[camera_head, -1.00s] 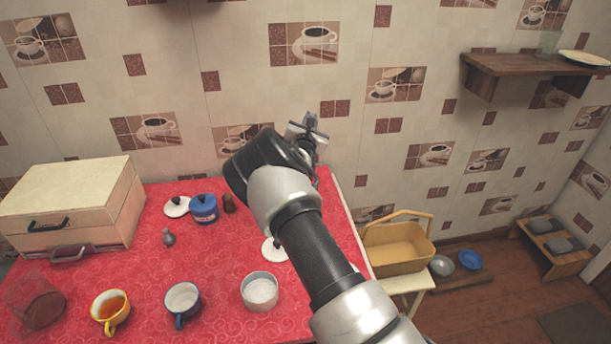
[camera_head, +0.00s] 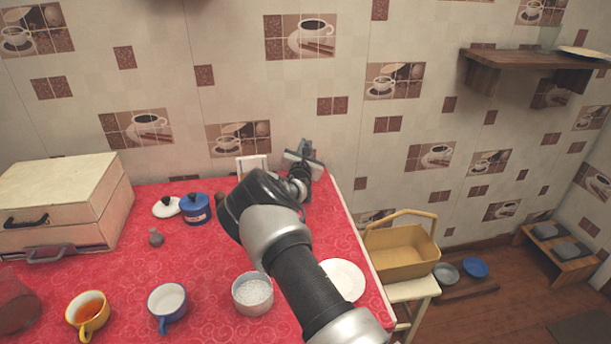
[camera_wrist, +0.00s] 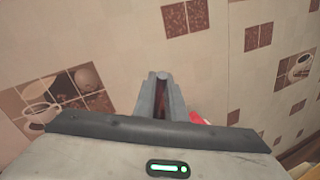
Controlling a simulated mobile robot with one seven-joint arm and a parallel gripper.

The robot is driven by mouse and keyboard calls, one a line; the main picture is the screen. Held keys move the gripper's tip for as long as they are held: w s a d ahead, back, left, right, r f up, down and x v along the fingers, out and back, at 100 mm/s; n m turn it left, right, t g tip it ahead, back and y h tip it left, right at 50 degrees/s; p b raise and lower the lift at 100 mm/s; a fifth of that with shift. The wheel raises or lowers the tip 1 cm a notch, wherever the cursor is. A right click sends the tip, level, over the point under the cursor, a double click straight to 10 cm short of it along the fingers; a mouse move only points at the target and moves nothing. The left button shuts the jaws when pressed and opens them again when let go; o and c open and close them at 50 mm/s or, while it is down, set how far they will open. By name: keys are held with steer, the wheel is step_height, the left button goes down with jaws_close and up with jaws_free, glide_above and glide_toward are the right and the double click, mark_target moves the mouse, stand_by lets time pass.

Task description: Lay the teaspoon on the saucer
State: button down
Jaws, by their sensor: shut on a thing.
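My gripper (camera_head: 304,158) is raised above the back right part of the red counter, near the tiled wall. Its fingers also show in the wrist view (camera_wrist: 160,95), close together on a thin thing. I take this for the teaspoon, but its shape is mostly hidden by the fingers. A white round plate, seemingly the saucer (camera_head: 343,279), lies on the counter near its right edge, just right of my forearm. My gripper is well behind and above it, apart from it. No teaspoon shows lying on the counter or the saucer.
A sugar bowl (camera_head: 252,293), a white-blue mug (camera_head: 167,302) and a yellow cup of tea (camera_head: 88,313) stand along the front. A blue pot (camera_head: 195,209), white lid (camera_head: 166,207) and bread box (camera_head: 60,205) stand farther back. A yellow basket (camera_head: 400,252) is right of the counter.

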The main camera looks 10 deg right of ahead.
step_height(320, 180, down, 6)
steer(key=b, duration=0.3)
steer(key=shift+r, duration=0.1)
steer(key=c, duration=1.8)
jaws_free()
